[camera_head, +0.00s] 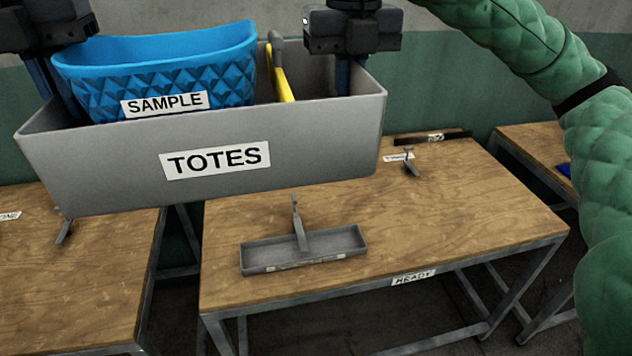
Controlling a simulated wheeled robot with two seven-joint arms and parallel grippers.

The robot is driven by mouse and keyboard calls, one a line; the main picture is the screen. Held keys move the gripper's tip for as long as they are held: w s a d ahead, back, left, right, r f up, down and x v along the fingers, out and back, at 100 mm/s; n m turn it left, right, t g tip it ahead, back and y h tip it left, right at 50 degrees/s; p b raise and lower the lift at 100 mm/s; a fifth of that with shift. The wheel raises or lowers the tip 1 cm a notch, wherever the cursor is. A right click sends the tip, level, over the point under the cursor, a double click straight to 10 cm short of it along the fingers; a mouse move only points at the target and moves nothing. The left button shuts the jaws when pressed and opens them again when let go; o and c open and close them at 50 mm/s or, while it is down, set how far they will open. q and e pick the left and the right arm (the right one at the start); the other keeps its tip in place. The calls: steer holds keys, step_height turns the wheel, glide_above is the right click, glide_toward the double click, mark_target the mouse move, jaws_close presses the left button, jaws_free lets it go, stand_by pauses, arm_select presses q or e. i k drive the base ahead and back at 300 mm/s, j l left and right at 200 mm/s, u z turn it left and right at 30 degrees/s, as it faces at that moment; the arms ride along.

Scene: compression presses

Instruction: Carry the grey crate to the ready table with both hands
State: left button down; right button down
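On the ready table are a shallow grey tray (305,250) with an upright bracket, a small metal stand (409,163) and a dark bar (433,138). Its right part is bare. Another wooden table (90,270) stands left, and one (540,145) at far right.

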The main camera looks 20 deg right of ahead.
mark_target(491, 196)
steer(key=k+l, duration=0.1)
steer(key=l, duration=0.35)
steer(key=k+l, duration=0.1)
steer(key=l, duration=0.4)
steer(key=k+l, duration=0.1)
steer(key=l, duration=0.35)
steer(key=k+l, duration=0.15)
steer(key=l, duration=0.25)
steer(key=k+l, duration=0.15)
steer(key=l, duration=0.25)
steer(key=k+l, duration=0.15)
steer(key=l, duration=0.3)
steer(key=k+l, duration=0.15)
steer(key=l, duration=0.25)
steer(key=k+l, duration=0.15)
steer(key=l, duration=0.25)
steer(key=k+l, duration=0.1)
steer(key=l, duration=0.3)
steer(key=k+l, duration=0.15)
steer(key=l, duration=0.25)
